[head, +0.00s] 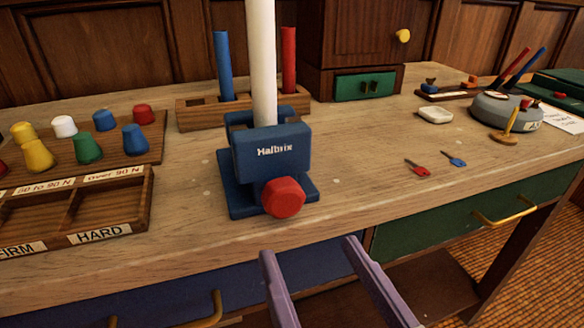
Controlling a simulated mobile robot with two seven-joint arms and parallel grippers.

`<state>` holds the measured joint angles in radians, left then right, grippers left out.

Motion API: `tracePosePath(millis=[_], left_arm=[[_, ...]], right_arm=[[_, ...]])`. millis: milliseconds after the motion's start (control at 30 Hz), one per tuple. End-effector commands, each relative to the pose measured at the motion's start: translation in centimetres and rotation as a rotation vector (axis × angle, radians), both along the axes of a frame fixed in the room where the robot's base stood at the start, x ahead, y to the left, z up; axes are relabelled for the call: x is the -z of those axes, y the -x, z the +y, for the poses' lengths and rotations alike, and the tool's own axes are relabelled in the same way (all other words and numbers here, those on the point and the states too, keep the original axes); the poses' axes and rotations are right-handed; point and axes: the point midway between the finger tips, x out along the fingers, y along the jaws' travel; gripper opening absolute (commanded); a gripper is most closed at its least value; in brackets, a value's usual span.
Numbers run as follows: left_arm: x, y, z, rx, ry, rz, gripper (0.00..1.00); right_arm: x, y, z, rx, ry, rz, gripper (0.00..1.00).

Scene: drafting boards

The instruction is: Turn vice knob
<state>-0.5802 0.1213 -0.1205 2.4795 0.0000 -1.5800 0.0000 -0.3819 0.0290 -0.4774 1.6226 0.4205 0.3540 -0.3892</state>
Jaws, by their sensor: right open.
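A blue vice (262,151) marked "Halbrix" stands near the front edge of the wooden bench. Its red faceted knob (283,197) faces me at the front. A tall white rod (262,60) stands upright at the vice, its top out of the picture; its lower end is hidden by the front jaw. My right gripper (310,249) is below and in front of the knob, its two purple fingers apart and pointing up toward the bench edge. It is empty and apart from the knob. My left gripper is not in view.
A wooden tray (150,200) with labelled compartments lies left, colored pegs (86,146) behind it. A rack (186,119) holds blue and red rods behind the vice. Two small keys (417,168), a white dish (434,115) and a grey round stone (490,108) lie right.

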Motion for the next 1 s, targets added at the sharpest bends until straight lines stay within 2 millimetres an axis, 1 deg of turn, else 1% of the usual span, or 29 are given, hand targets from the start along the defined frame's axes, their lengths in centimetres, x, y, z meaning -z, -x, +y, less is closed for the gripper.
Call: tracePosePath(millis=[100,300,400,500,633,867,933,1000], left_arm=[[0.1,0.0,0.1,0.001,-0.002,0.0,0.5],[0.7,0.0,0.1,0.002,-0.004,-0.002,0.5],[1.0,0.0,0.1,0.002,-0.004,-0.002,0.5],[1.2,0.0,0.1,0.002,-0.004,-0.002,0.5],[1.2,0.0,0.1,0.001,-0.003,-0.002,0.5],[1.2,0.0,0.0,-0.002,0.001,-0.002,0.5],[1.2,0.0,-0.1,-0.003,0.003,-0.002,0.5],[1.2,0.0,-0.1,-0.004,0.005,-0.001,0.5]], right_arm=[[-0.3,-1.8,0.6,0.001,-0.002,-0.004,0.88],[-0.1,-5.6,1.8,-0.001,-0.002,-0.003,0.88],[-0.1,-7.1,2.3,-0.001,-0.002,-0.002,0.88],[-0.1,-8.1,2.6,-0.001,0.0,0.0,0.88],[-0.1,-8.8,2.9,-0.001,0.0,0.002,0.88],[-0.2,-8.8,2.9,-0.001,0.001,0.002,0.88],[-0.2,-8.8,2.9,-0.001,0.001,0.002,0.82],[-0.2,-8.8,2.9,-0.001,0.001,0.002,0.74]])
